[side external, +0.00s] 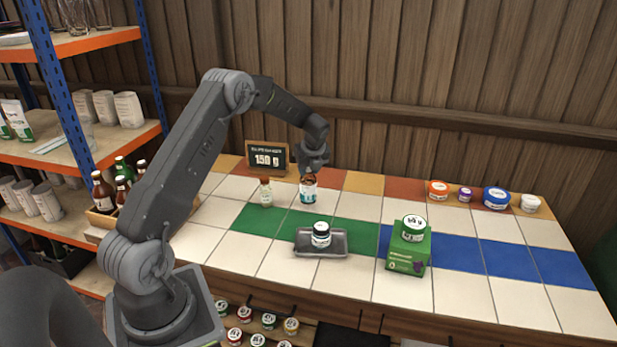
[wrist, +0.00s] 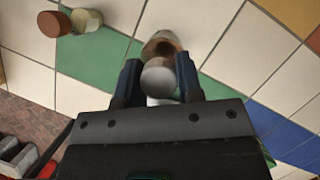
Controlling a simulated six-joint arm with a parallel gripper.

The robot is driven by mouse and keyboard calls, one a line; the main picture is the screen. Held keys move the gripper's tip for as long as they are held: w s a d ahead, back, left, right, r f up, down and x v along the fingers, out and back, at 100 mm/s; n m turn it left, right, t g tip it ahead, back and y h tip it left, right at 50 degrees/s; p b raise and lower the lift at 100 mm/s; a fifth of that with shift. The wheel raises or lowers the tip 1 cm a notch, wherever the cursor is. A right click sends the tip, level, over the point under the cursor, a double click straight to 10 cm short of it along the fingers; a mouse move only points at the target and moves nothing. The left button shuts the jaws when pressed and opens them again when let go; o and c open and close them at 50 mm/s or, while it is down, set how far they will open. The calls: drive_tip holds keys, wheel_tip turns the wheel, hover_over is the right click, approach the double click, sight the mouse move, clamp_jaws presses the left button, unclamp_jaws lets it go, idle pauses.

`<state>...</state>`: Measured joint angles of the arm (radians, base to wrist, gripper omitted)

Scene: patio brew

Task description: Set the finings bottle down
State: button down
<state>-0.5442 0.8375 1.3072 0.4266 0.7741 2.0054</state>
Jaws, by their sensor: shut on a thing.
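A brown bottle with a white and blue label (side external: 308,188), taken as the finings bottle, is upright in my gripper (side external: 311,166) at the back of the tiled counter. My gripper is shut on its upper part. In the wrist view, the bottle's pale cap (wrist: 158,77) and amber body (wrist: 163,43) show between the two fingers of my gripper (wrist: 158,82). I cannot tell whether its base touches the tiles. The label is too small to read.
A smaller bottle (side external: 266,192) stands just left of it. A green box (side external: 408,258) carries a white-lidded jar (side external: 414,229). Several tubs (side external: 496,197) line the back right.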

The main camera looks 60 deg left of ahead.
sight(308, 183)
drive_tip(key=shift+f, duration=1.35)
drive_tip(key=c, duration=0.8)
unclamp_jaws()
drive_tip(key=shift+f, duration=0.15)
drive_tip(key=shift+o, duration=0.2)
